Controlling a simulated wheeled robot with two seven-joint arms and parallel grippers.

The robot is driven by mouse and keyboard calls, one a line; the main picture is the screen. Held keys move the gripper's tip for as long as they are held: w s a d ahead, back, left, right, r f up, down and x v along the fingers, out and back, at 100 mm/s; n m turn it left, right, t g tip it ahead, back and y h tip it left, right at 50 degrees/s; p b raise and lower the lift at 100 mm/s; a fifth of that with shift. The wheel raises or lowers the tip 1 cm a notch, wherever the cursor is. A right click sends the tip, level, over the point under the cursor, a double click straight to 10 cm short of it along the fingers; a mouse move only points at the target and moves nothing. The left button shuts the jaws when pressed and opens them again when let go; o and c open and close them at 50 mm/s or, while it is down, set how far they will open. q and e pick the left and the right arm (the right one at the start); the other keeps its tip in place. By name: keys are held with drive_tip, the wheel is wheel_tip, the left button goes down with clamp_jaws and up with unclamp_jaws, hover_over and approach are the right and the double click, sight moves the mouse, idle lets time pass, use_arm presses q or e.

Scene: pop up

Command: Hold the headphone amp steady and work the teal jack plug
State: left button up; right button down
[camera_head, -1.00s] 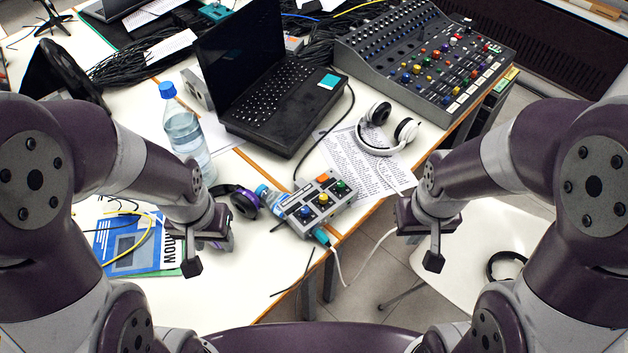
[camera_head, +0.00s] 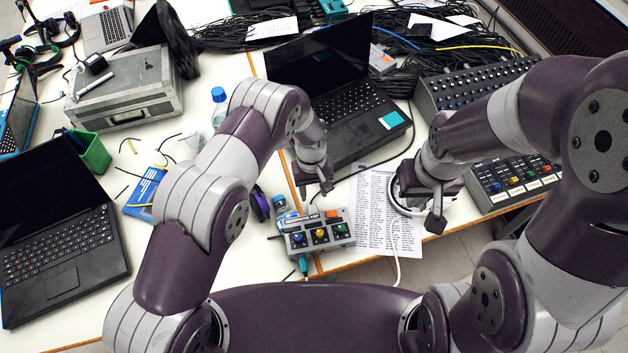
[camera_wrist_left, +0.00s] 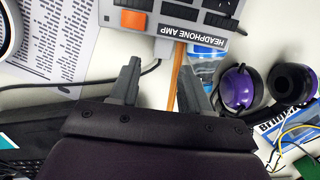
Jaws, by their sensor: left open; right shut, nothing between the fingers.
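The grey headphone amp (camera_head: 341,243), with coloured knobs and an orange button, sits near the table's front edge. The teal jack plug (camera_head: 304,264) is at its near side, pointing toward me; I cannot tell how deep it sits. My left gripper (camera_head: 315,192) is open and empty, just beyond the amp's far side. In the left wrist view, its open fingers (camera_wrist_left: 160,82) point at the amp's labelled side (camera_wrist_left: 212,38), apart from it. The plug is out of that view. My right gripper (camera_head: 436,221) is shut and empty, right of the amp, in front of the white headphones.
Purple headphones (camera_head: 260,204) and a small bottle (camera_head: 281,206) lie close left of the amp. A printed sheet (camera_head: 372,222) lies to its right. An open laptop (camera_head: 345,125) stands beyond it, and a mixer (camera_head: 515,182) is at the right. A white cable (camera_head: 397,262) hangs over the edge.

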sight(312, 209)
use_arm(q)
drive_tip(key=shift+s+a+f, duration=0.1)
drive_tip(key=shift+s+a, duration=0.1)
drive_tip(key=shift+a, duration=0.2)
drive_tip(key=shift+s+a+f+b, duration=0.1)
drive_tip(key=shift+a+f+b, duration=0.1)
drive_tip(key=shift+f+b, duration=0.15)
drive_tip(key=f+b, duration=0.1)
drive_tip(key=f, duration=0.1)
drive_tip(key=d+f+b, duration=0.1)
drive_tip(key=shift+f, duration=0.35)
wheel_tip(312, 209, down, 2)
drive_tip(key=shift+s+f+b, duration=0.1)
drive_tip(key=shift+s+b, duration=0.05)
drive_tip(key=shift+b, duration=0.7)
drive_tip(key=shift+s+a+f+b, duration=0.1)
drive_tip(key=shift+f+b, duration=0.2)
drive_tip(key=shift+f, duration=0.1)
drive_tip(key=shift+r, duration=0.1)
drive_tip(key=c, duration=0.5)
clamp_jaws()
use_arm(e)
drive_tip(key=f, duration=0.4)
drive_tip(key=shift+s+a+f, duration=0.15)
drive_tip(key=shift+a+f, duration=0.15)
drive_tip(key=shift+a, duration=0.1)
use_arm(q)
drive_tip(key=shift+s, duration=0.2)
